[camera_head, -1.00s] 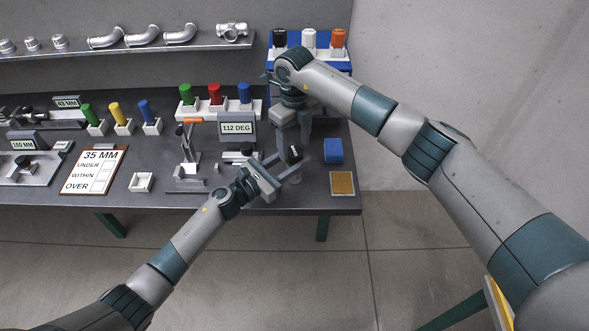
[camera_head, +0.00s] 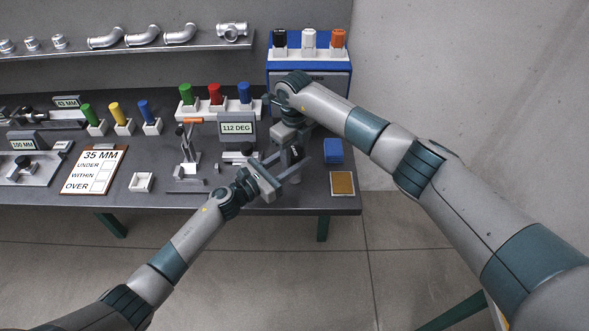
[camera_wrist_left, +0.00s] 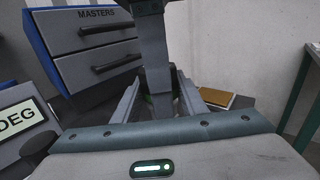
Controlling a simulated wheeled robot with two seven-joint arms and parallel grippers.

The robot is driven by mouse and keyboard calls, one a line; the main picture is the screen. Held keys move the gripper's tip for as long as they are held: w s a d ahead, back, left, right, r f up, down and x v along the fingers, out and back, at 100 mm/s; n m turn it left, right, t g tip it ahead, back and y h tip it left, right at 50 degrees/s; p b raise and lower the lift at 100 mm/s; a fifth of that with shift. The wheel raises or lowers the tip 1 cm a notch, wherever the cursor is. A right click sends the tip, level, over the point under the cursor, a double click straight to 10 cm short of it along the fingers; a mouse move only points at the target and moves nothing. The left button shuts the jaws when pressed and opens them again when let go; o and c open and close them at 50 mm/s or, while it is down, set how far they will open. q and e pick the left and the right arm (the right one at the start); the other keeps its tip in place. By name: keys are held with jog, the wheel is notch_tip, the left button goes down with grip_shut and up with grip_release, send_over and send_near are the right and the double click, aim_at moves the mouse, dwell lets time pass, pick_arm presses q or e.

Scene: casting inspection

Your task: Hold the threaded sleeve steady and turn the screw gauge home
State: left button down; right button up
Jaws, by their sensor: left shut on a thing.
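The black head of the screw gauge (camera_head: 295,153) shows at the right end of the bench in the head view. It stands upright above the grey threaded sleeve (camera_head: 294,180), which is mostly hidden. My left gripper (camera_head: 290,167) is shut on the sleeve from the front. In the left wrist view its two fingers (camera_wrist_left: 160,100) reach forward, with the part between them largely hidden. My right gripper (camera_head: 293,150) points down from above, at the gauge head. Its fingers overlap the head, and I cannot tell whether they grip it or how deep the gauge sits.
A blue block (camera_head: 333,151) and a tan pad (camera_head: 342,184) lie close to the right. The 112 DEG display (camera_head: 237,128) stands to the left. A blue and grey drawer cabinet (camera_head: 335,82) stands behind, carrying black, white and orange plugs. The floor in front is clear.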

aim_at(295, 151)
jog(key=shift+c, duration=0.9)
jog(key=shift+m, duration=1.5)
jog(key=o, duration=1.2)
jog(key=shift+r, duration=2.25)
jog(key=o, duration=0.5)
